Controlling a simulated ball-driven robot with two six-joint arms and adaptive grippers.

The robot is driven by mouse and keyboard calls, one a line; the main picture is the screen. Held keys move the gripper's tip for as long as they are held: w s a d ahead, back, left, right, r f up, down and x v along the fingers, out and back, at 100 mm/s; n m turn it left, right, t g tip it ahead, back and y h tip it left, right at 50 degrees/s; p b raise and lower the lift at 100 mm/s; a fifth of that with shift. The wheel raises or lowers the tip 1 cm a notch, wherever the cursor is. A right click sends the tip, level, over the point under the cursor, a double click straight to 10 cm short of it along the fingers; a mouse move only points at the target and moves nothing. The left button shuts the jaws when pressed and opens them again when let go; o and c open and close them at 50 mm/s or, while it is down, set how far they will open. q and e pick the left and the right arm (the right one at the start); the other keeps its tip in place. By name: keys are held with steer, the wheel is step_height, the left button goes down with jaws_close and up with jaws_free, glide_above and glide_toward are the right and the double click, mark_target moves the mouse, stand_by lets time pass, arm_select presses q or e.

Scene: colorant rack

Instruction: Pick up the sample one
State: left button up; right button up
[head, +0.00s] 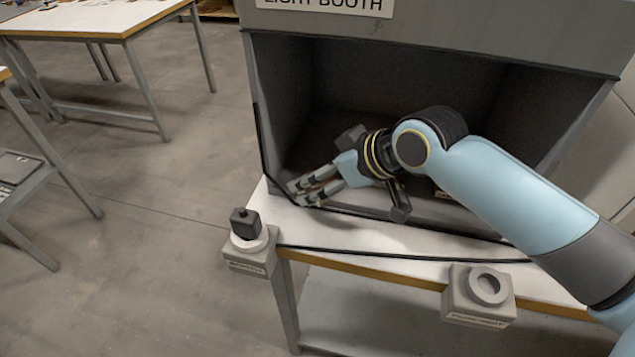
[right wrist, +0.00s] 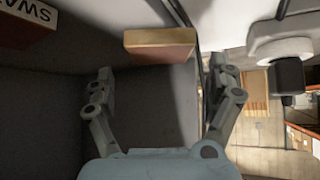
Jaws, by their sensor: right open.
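My right gripper (head: 300,194) is open and empty, at the front left of the light booth's opening. In the right wrist view its two fingers (right wrist: 160,72) stand apart. Beyond and between them lies a reddish-brown block with a tan side (right wrist: 160,42), on the dark booth surface near its edge. It may be sample one; I read no name on it. I cannot make the block out in the head view. My left gripper is not in view.
The grey light booth (head: 445,22) stands on a white table (head: 400,262). A left holder (head: 250,258) carries a black knob-like piece (head: 244,222); a right holder (head: 480,305) has an empty-looking ring.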

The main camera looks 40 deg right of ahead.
steer(key=x, duration=0.3)
steer(key=c, duration=1.2)
